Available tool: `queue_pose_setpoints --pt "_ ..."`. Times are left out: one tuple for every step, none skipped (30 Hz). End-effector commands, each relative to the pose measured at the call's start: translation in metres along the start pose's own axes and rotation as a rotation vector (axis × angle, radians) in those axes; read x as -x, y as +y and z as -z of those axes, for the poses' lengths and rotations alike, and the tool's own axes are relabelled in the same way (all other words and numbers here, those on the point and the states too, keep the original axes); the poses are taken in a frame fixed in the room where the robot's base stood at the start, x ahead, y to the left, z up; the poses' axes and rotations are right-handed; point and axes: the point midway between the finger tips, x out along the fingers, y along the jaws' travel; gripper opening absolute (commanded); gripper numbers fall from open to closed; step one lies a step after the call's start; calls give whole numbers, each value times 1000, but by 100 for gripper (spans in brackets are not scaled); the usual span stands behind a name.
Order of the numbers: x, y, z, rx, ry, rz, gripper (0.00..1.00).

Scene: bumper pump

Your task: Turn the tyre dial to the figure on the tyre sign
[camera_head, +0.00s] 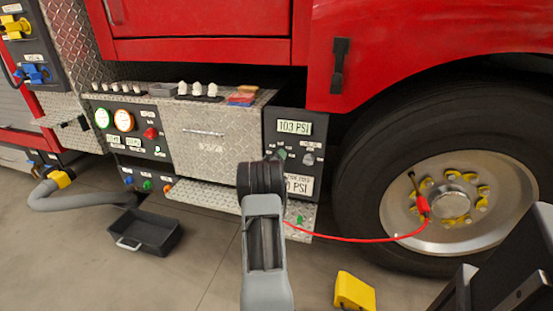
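The tyre panel (267,124) is a dark box left of the big wheel. Its display (294,127) reads 103 PSI. Below it are a greenish knob (282,153) and a grey knob (308,159); their labels are too small to read, so I cannot tell which is the tyre dial. A white sign (301,186) lower on the panel ends in "0 PSI"; my arm covers its left part. The end of my arm, with my gripper (266,166), is in front of the panel's lower left. The fingertips are hidden or too small to make out, and contact with a knob cannot be told.
A red hose (350,240) runs from beside the panel to the wheel (452,203). A metal step (215,197) juts out below the cabinet. A black tray (147,232) and a yellow block (354,291) lie on the floor. Bare floor shows between them.

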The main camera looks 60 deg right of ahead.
Motion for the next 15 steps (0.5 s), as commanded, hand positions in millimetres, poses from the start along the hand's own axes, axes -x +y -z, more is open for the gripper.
queue_pose_setpoints --pt "-1 1 -1 0 -1 -2 70" --pt "-1 2 -1 -1 -1 -3 73" --pt "-1 2 -1 -1 -2 -4 73" --pt "-1 2 -1 -1 -2 -4 73" --pt "-1 2 -1 -1 -2 -4 73" --pt "-1 2 -1 -1 -2 -4 73" --pt "-1 2 -1 -1 -2 -5 73" --pt "-1 2 -1 -1 -1 -5 73" --pt "-1 3 -1 -1 -1 -5 73" --pt "0 3 -1 -1 -2 -4 73" --pt "1 3 -1 -1 -2 -4 73" --pt "3 2 0 -1 -2 -3 73" --pt "6 3 0 -1 -2 -3 73" --pt "9 3 0 -1 -2 -3 73" --pt "14 3 1 -1 -1 -3 73"
